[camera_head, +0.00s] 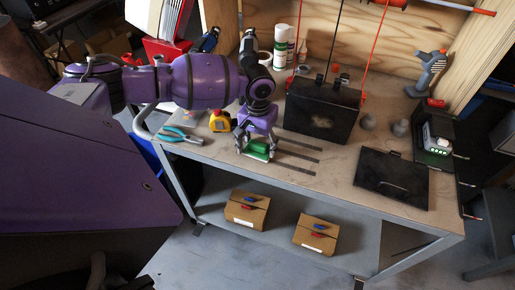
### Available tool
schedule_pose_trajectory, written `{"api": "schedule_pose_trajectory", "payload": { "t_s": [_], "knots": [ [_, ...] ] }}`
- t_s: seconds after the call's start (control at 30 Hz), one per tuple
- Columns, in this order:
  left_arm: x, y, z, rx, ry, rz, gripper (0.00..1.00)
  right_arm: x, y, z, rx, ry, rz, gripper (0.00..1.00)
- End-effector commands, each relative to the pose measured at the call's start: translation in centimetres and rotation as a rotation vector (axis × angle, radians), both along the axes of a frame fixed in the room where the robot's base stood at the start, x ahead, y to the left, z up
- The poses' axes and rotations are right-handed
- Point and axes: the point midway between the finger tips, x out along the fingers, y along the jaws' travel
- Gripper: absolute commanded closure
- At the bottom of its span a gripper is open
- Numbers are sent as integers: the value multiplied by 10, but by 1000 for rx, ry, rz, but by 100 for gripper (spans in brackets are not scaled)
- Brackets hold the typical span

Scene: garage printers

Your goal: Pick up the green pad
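The green pad (258,152) is a small block with a pale lower edge, at the front edge of the workbench. My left gripper (257,147) is right above it, pointing down, with its fingers spread to either side of the pad. Part of the pad is hidden by the gripper. I cannot tell whether the fingers press on the pad or only straddle it, nor whether the pad rests on the bench. My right gripper is not in view.
Left of the gripper on the workbench (335,172) are a yellow tape measure (219,121) and teal-handled pliers (183,135). A black box (322,112) stands behind right. Dark flat strips lie just right. A black panel (392,179) lies further right. Two cardboard boxes sit below.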

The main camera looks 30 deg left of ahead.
Motion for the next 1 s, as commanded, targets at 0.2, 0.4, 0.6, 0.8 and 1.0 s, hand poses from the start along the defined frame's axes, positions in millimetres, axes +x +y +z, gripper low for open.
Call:
{"api": "schedule_pose_trajectory", "payload": {
  "t_s": [0.2,0.4,0.6,0.8,1.0],
  "knots": [
    [0,0,0,0,0,0,57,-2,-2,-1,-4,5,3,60],
    [0,0,4,0,0,0,57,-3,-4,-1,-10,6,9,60],
    [1,0,26,0,-3,-1,57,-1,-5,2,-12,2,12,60],
    [-23,-9,65,0,-6,-4,57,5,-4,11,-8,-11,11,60],
    [-66,-27,103,1,-3,-6,57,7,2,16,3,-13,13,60]
  ]
}}
